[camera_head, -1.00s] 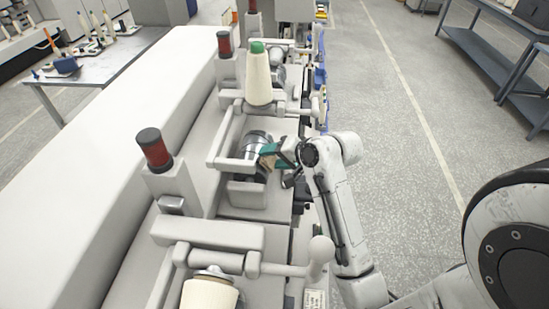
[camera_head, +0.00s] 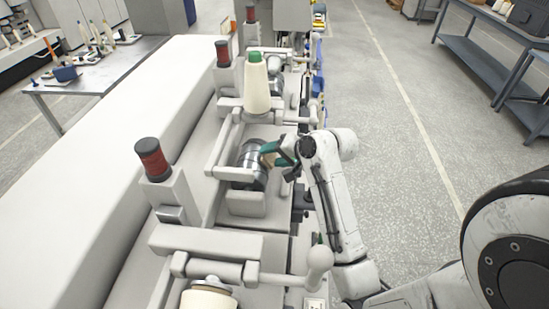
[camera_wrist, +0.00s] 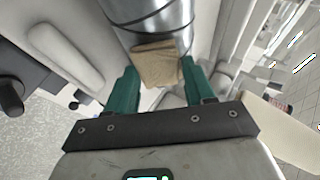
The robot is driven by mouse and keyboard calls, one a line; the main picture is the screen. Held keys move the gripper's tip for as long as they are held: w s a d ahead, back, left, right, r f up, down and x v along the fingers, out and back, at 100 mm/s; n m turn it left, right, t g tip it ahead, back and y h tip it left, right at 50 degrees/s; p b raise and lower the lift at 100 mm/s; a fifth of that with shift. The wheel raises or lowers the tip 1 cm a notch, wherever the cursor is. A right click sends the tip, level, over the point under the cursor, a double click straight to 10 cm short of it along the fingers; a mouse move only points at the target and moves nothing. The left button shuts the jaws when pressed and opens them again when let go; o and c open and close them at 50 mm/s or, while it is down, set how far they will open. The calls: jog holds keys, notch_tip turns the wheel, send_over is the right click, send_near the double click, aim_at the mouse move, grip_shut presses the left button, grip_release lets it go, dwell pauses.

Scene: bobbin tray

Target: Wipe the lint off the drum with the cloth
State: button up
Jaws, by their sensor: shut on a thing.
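The drum (camera_head: 247,157) is a shiny metal cylinder with dark grooves, set in the middle winding unit. It fills the top middle of the wrist view (camera_wrist: 150,18). The cloth (camera_wrist: 157,66) is a tan folded pad between the green fingers of my gripper (camera_wrist: 160,84). My gripper is shut on it, and the cloth's far edge lies against or very close to the drum; I cannot tell if they touch. In the head view my gripper (camera_head: 270,154) is at the drum's right side. I cannot make out lint on the drum; the cloth hides part of it.
A cream yarn cone (camera_head: 257,90) with a green tip stands just behind the drum. A pale arm and bracket (camera_head: 222,140) flank the drum on the left. A red-and-black post (camera_head: 152,160) stands at left. The grey floor (camera_head: 400,140) at right is open.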

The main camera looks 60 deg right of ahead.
aim_at(264, 169)
jog(key=shift+w+d, duration=0.2)
jog(key=shift+d, duration=0.35)
jog(key=shift+w+d, duration=0.2)
jog(key=shift+d, duration=0.35)
jog(key=shift+s+a, duration=0.4)
jog(key=shift+a, duration=0.75)
jog(key=shift+s+a, duration=0.35)
jog(key=shift+a, duration=0.8)
jog(key=shift+s+a, duration=0.4)
jog(key=shift+a, duration=0.75)
jog(key=shift+w+d, duration=0.3)
jog(key=shift+d, duration=0.6)
jog(key=shift+w+d, duration=0.3)
jog(key=shift+d, duration=0.6)
jog(key=shift+d, duration=0.1)
jog(key=shift+w+d, duration=0.3)
jog(key=shift+d, duration=0.5)
jog(key=shift+w+d, duration=0.3)
jog(key=shift+d, duration=0.45)
jog(key=s+d+r, duration=0.1)
jog(key=s+r, duration=0.3)
jog(key=s, duration=0.1)
jog(key=shift+d+r, duration=0.25)
jog(key=shift+d, duration=0.1)
jog(key=shift+s, duration=0.1)
